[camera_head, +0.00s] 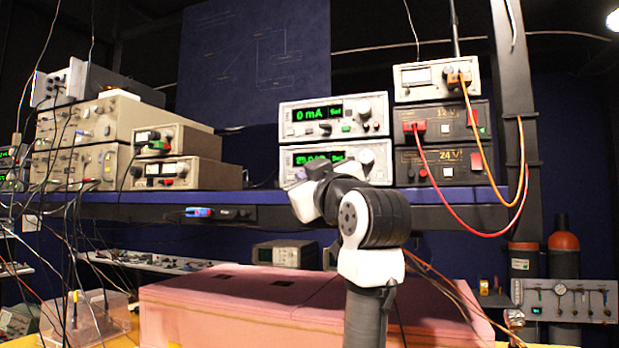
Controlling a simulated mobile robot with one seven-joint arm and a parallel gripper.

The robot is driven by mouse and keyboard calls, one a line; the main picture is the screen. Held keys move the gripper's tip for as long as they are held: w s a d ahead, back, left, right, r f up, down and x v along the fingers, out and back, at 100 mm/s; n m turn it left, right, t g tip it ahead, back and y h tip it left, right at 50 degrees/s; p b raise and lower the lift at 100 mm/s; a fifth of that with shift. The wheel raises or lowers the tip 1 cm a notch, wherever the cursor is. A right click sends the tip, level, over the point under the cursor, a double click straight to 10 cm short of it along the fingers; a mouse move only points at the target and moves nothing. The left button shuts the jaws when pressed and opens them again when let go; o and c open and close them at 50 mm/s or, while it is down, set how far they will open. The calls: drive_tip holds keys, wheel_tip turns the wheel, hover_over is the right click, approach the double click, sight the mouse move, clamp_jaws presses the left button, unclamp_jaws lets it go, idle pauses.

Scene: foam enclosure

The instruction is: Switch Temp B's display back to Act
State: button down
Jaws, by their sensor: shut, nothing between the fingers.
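Two white bench units are stacked on the blue shelf. The upper unit (352,131) has a green display reading "0 mA" and "Set". The lower unit (374,149) has a green display (337,157) with a number that looks like 25.0, partly covered, and a word that looks like "Set". A knob (366,156) is right of that display. I cannot read which unit is Temp B. My gripper (308,172) is shut and empty in front of the lower unit's left and lower front. It hides that part of the panel, and contact cannot be told.
12V and 24V supplies (442,172) with red and orange cables stand to the right, beside a dark post (518,110). More instruments (100,130) fill the shelf's left. A pink foam box (240,305) lies below. Loose wires hang at far left.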

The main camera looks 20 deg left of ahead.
drive_tip(key=shift+w, duration=0.35)
drive_tip(key=shift+w+d, duration=0.1)
drive_tip(key=shift+w, duration=0.4)
idle(1.1)
drive_tip(key=shift+f, duration=0.2)
drive_tip(key=shift+s+f+b, duration=0.25)
drive_tip(key=shift+s+b, duration=0.1)
drive_tip(key=shift+b, duration=0.05)
drive_tip(key=shift+s, duration=0.15)
drive_tip(key=shift+s+r+b, duration=0.15)
drive_tip(key=shift+s+b, duration=0.65)
drive_tip(key=shift+s, duration=1.75)
